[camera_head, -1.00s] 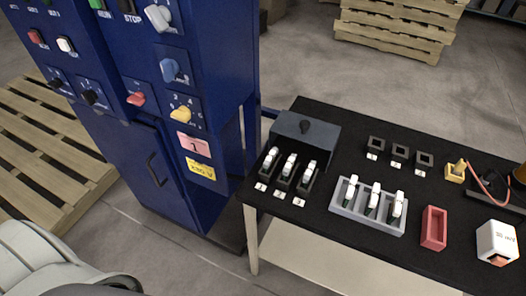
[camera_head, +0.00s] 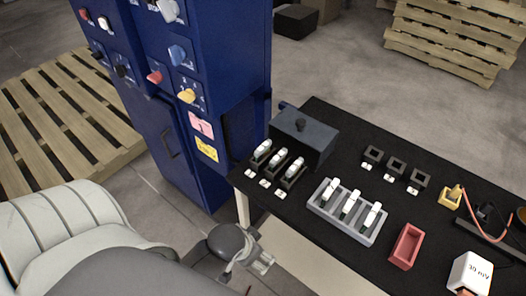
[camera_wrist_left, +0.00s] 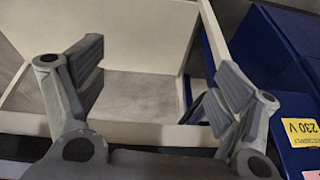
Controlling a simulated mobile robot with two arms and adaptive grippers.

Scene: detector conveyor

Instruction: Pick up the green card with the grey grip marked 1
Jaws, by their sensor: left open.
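Three cards with pale grips (camera_head: 351,200) stand in a grey tray (camera_head: 322,207) on the black table. Three more pale-gripped pieces (camera_head: 279,158) stand in dark slots near the left corner, with small white labels in front. The marks on the grips are too small to read, so I cannot tell which card is marked 1. My left gripper (camera_head: 263,258) is open and empty, beside the table's near left edge and short of the tray. Its spread fingers (camera_wrist_left: 155,85) show in the left wrist view with no card between them. My right gripper is not in view.
A blue cabinet (camera_head: 225,100) with knobs stands left of the table. A grey box (camera_head: 303,135), several empty black sockets (camera_head: 396,166), a red tray (camera_head: 406,246) and a white block (camera_head: 470,272) are on the table (camera_head: 425,225). Pallets stand on the floor.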

